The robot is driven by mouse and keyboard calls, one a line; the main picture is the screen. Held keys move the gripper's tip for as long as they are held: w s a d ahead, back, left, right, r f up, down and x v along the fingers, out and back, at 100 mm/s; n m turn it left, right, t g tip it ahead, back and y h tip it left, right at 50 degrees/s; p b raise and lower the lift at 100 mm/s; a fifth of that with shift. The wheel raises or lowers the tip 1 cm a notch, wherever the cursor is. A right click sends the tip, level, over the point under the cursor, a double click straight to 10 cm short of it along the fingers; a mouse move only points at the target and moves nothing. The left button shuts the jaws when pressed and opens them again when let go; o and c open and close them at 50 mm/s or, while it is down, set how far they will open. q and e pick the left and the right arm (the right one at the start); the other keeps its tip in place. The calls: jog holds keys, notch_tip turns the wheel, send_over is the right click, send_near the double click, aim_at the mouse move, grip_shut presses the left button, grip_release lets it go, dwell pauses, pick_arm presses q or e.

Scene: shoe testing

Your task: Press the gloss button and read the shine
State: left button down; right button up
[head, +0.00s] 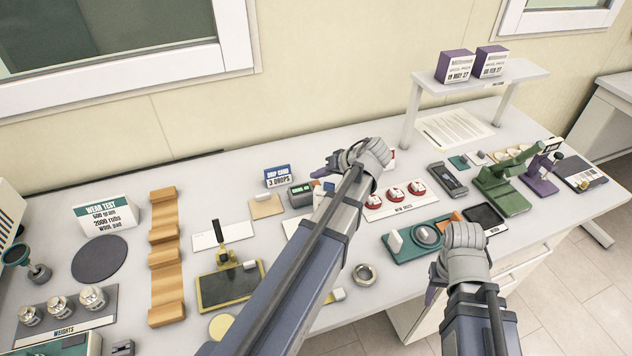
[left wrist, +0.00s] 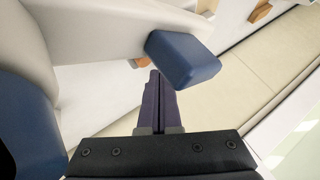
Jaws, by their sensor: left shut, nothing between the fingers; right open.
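A small dark meter with a green display (head: 301,193) stands mid-table behind my left forearm; part of it may be hidden. I cannot read its display or make out a gloss label or button. My left gripper (head: 333,164) is above the table near the meter, pointing left, its fingers shut and empty. In the left wrist view the shut fingers (left wrist: 167,100) show dark purple, touching nothing.
The drop card sign (head: 278,176) stands behind the meter. A tray of red-and-white pieces (head: 400,194) lies to its right. A handheld dark device (head: 447,180) and a green press (head: 503,187) stand further right. An orange wavy rack (head: 165,260) and weights (head: 62,305) are left.

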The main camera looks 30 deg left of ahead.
pick_arm(q)
notch_tip(320, 180, up, 5)
jog(key=p, duration=0.5)
pick_arm(e)
notch_tip(320, 180, up, 5)
pick_arm(q)
jog(key=shift+s, duration=0.1)
dwell(0.5)
